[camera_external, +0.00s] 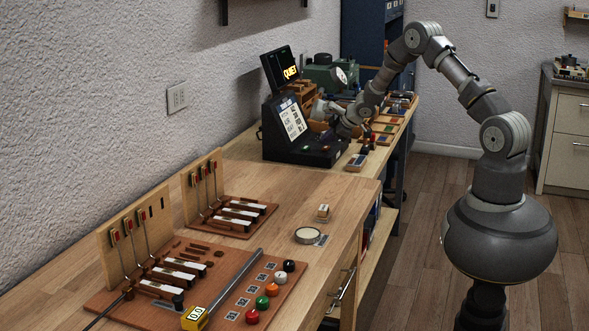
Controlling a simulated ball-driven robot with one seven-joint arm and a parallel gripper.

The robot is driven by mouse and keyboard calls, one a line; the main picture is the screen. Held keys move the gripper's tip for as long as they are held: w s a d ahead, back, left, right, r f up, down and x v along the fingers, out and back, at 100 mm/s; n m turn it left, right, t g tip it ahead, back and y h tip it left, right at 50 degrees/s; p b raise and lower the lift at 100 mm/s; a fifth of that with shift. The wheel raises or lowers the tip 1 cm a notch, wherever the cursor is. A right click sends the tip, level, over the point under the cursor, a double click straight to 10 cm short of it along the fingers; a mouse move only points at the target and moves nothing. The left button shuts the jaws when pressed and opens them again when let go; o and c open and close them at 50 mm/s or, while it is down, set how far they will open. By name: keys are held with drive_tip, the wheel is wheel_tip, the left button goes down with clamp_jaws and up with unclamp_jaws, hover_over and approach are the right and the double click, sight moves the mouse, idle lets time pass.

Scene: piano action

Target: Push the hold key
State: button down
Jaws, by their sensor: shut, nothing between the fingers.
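A black console (276,143) stands on the far bench against the wall. The console's lower deck has a few small buttons, too small to read, so I cannot tell which key is the hold key. My gripper (318,110) is at the right side of the panel, shut and empty. It is small in the view, and I cannot tell whether it touches the console.
Colored boxes (382,128) and small pieces lie right of the console. A green machine (328,74) stands behind. On the near bench are piano action models (240,217), a yellow gauge (194,318) and several colored knobs.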

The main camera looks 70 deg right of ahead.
sight(328, 148)
wheel_tip(328, 148, up, 6)
drive_tip(key=p, duration=0.6)
